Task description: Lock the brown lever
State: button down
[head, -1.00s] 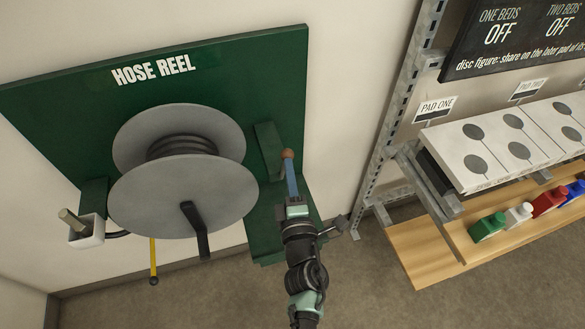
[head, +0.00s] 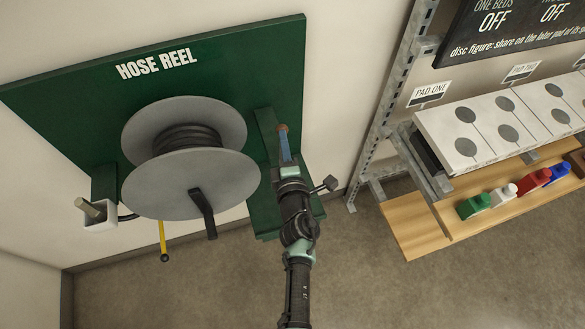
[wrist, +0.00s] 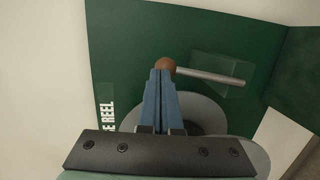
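The brown lever shows as a grey rod with a brown ball knob (wrist: 166,65) in the wrist view. Its rod (wrist: 210,76) runs right to a green block on the board. In the head view the knob (head: 283,128) is at the right part of the green board, mostly hidden behind my fingers. My gripper (head: 284,138) has its blue fingers together, with the tips right at the knob. In the wrist view the fingers (wrist: 160,74) look shut, with the knob just beyond the tips. They seem to touch it, but exact contact is hard to tell.
A grey hose reel (head: 185,160) with a black crank (head: 203,212) stands close left of my arm. A yellow lever (head: 163,240) hangs below it, near a white box (head: 98,218). A shelf (head: 420,228) with pads and coloured bottles is to the right.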

aim_at(278, 128)
jog(key=shift+w+a+b, duration=0.3)
jog(key=shift+w, duration=0.7)
jog(key=shift+w+a+b, duration=0.25)
jog(key=shift+w+a, duration=0.05)
jog(key=shift+w, duration=0.65)
jog(key=shift+w+a+r, duration=0.1)
jog(key=shift+r, duration=0.15)
jog(key=shift+w+a+r, duration=0.1)
jog(key=shift+r, duration=0.15)
